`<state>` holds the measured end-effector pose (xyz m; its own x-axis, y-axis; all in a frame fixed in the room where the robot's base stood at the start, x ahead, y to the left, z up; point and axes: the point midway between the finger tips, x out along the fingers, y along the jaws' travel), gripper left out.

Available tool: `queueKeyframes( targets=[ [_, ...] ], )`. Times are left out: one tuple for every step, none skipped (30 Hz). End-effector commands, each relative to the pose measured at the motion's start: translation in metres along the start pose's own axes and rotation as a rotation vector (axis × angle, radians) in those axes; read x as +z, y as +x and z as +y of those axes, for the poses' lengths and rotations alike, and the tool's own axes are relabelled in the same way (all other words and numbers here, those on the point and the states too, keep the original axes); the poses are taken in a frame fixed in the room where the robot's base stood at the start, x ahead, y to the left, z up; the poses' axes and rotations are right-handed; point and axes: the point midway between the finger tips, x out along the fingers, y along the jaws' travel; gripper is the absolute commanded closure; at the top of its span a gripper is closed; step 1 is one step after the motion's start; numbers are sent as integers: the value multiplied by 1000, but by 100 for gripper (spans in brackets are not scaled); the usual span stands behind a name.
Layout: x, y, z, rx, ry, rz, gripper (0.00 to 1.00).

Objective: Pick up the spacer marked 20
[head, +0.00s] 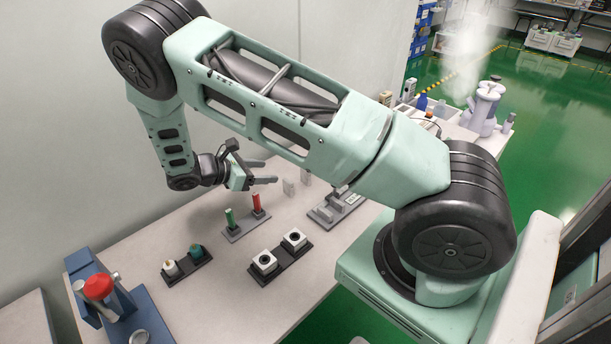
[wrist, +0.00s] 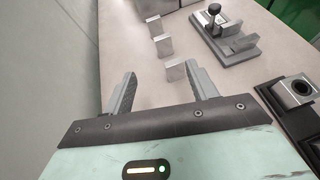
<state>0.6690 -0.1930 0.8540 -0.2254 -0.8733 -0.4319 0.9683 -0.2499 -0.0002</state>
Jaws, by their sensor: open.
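Several small pale grey upright blocks, which look like the spacers, stand in a row on the table. In the wrist view there is a near block (wrist: 176,70), a middle block (wrist: 163,46) and a far block (wrist: 152,24). Two pale blocks show in the head view, a nearer one (head: 289,187) and a farther one (head: 306,176). No number is readable on any, so I cannot tell which is marked 20. My gripper (head: 269,172) is open and empty, above the table beside the row. In the wrist view its fingers (wrist: 161,74) point toward the blocks, the near one closest to the right finger.
A grey clamp fixture (head: 325,214) stands right of the blocks. Nearer are a rack (head: 240,234) with green and red handled gauges, a dark tray (head: 279,268) with two white bored blocks, a small tray (head: 187,267), and a blue device (head: 136,318) with a red knob.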

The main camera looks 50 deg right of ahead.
Motion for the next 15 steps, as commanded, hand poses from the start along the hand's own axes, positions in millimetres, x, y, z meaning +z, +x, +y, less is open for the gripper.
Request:
queueKeyframes(
  targets=[
    [3, 11, -2, -5, -2, -2, 42],
    [2, 18, -1, -5, -2, -1, 42],
    [2, 26, -2, -5, -3, -2, 42],
    [2, 32, -2, -4, -2, -1, 42],
    [2, 38, -2, -5, -1, 0, 42],
    [2, 46, -2, -5, -2, 0, 42],
    [2, 52, -2, -4, -2, 0, 42],
    [2, 57, -2, -4, -2, 1, 42],
    [2, 63, -2, -4, 0, 1, 42],
    [2, 67, -2, -3, -1, 1, 42],
    [1, 70, -2, -3, -1, 1, 42],
    [1, 74, -2, -3, -1, 1, 42],
    [1, 76, -2, -2, -1, 1, 42],
    [1, 77, -2, -2, 0, 2, 42],
    [0, 79, -2, -2, 0, 3, 42]
  ],
)
